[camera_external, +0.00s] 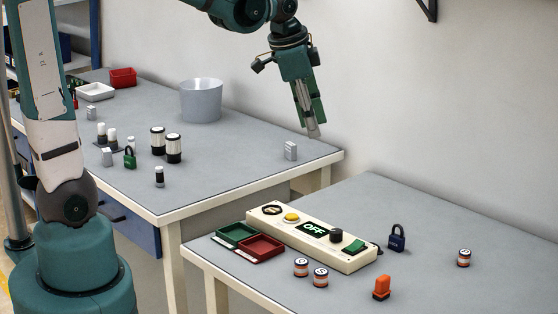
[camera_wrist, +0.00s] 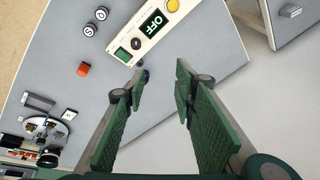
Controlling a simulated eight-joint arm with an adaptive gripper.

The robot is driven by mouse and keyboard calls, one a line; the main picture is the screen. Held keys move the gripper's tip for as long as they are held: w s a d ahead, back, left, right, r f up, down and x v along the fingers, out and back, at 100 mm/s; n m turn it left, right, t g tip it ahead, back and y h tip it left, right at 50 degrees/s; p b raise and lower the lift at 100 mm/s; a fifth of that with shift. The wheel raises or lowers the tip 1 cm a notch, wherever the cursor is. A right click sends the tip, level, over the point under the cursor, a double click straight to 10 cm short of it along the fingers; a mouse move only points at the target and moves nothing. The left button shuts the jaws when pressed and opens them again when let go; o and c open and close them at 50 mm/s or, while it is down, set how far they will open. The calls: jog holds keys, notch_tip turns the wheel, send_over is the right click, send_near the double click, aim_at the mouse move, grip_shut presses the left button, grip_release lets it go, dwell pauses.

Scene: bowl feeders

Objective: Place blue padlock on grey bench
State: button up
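The blue padlock (camera_external: 397,238) stands upright with its shackle up on the right-hand grey bench (camera_external: 450,285), just right of the control box. In the wrist view a small dark blue bit of the padlock (camera_wrist: 146,75) shows beside the left finger, which hides part of it. Another grey-topped bench (camera_external: 230,150) stands at the left and further back. My gripper (camera_external: 313,133) is in the air, pointing down, well above the benches and apart from the padlock. In the wrist view the fingers of my gripper (camera_wrist: 160,85) are spread with nothing between them.
The control box (camera_external: 312,238) with an OFF display lies beside green and red trays (camera_external: 260,247). An orange block (camera_external: 381,288) and several striped cylinders (camera_external: 464,257) are on the right bench. The left bench holds a grey bucket (camera_external: 201,100), a green padlock (camera_external: 130,158) and jars.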

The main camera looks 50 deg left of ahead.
jog(key=s+a+n+t, duration=0.1)
jog(key=s+a+n, duration=0.2)
jog(key=s, duration=0.3)
jog(key=s+a+n+t, duration=0.1)
jog(key=s+a+n, duration=0.2)
jog(key=s, duration=0.3)
jog(key=s+a+r+n+t, duration=0.1)
jog(key=s+a+n, duration=0.2)
jog(key=s, duration=0.3)
jog(key=shift+s+a+t+y, duration=0.2)
jog(key=shift+s+t+y, duration=0.1)
jog(key=shift+s, duration=0.1)
jog(key=shift+f, duration=0.15)
notch_tip(320, 180, down, 15)
jog(key=b, duration=1.5)
